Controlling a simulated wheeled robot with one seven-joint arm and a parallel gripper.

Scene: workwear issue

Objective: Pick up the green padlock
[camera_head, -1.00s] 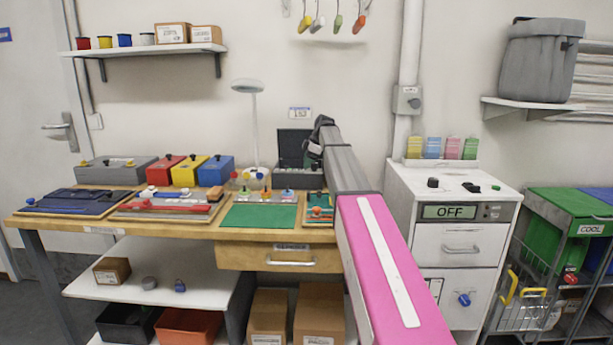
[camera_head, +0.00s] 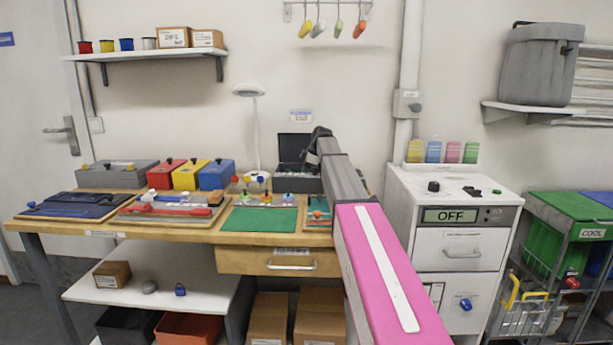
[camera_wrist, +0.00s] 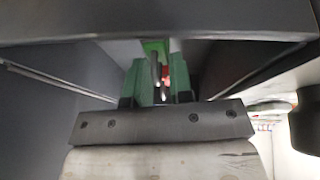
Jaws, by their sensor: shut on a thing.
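In the wrist view my gripper (camera_wrist: 158,92) is shut on a bright green thing, which I take for the green padlock (camera_wrist: 154,47). Only a small part of it shows between and beyond the fingers, and a thin dark upright part stands in the gap. In the head view my arm reaches over the right end of the workbench. Its wrist is beside the open dark box (camera_head: 292,143) at the back of the bench. The fingers and the padlock are hidden there behind my own arm.
Red, yellow and blue boxes (camera_head: 190,175) stand left of the dark box, with a lamp (camera_head: 250,92) between. A green mat (camera_head: 258,220) lies in front. A white cabinet (camera_head: 460,245) stands right of my arm, with small dark and green items on top.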

